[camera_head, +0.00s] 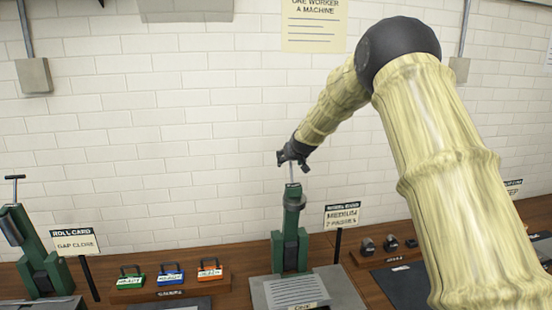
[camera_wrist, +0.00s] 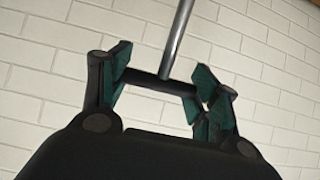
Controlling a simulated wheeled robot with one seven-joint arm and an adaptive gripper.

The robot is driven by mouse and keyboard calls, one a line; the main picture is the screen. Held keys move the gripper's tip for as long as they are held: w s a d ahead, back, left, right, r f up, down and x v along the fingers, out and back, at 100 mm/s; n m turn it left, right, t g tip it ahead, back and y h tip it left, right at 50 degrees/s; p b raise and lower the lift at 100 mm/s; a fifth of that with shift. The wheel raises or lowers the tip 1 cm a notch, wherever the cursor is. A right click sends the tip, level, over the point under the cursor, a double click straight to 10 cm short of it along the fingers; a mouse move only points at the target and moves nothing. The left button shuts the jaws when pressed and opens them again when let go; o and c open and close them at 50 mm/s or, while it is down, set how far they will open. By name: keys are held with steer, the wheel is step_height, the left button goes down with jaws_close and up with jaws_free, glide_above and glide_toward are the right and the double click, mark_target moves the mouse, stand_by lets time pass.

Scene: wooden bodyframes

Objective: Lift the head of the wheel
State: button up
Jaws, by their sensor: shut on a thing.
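A green upright machine (camera_head: 291,230) stands on a grey ribbed base (camera_head: 290,293) in the middle of the bench in the head view. A thin metal rod (camera_head: 291,173) rises from its top to my gripper (camera_head: 291,155). In the wrist view the silver rod (camera_wrist: 177,42) meets a dark crossbar (camera_wrist: 160,83) that spans between the green-padded fingers. My gripper is shut on this crossbar, with a finger at each end. The machine's lower parts are out of the wrist view. No part is clearly recognisable as a wheel.
A similar green machine (camera_head: 40,260) with a T-handle stands at the left, by a "Roll card" sign (camera_head: 75,241). Several coloured handled blocks (camera_head: 170,277) sit on a rack between the machines. A "Medium" sign (camera_head: 342,216) and small dark weights (camera_head: 390,243) stand to the right.

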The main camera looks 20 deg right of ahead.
steer(key=shift+w+d+g, duration=0.2)
steer(key=shift+w+g, duration=0.1)
steer(key=shift+w, duration=0.35)
steer(key=shift+r, duration=0.1)
steer(key=o, duration=1.3)
steer(key=shift+w, duration=0.1)
steer(key=shift+o, duration=0.8)
steer(key=shift+w+d+f, duration=0.1)
steer(key=shift+w+f, duration=0.05)
steer(key=shift+f, duration=0.1)
steer(key=shift+s+r, duration=0.15)
steer(key=shift+s, duration=0.05)
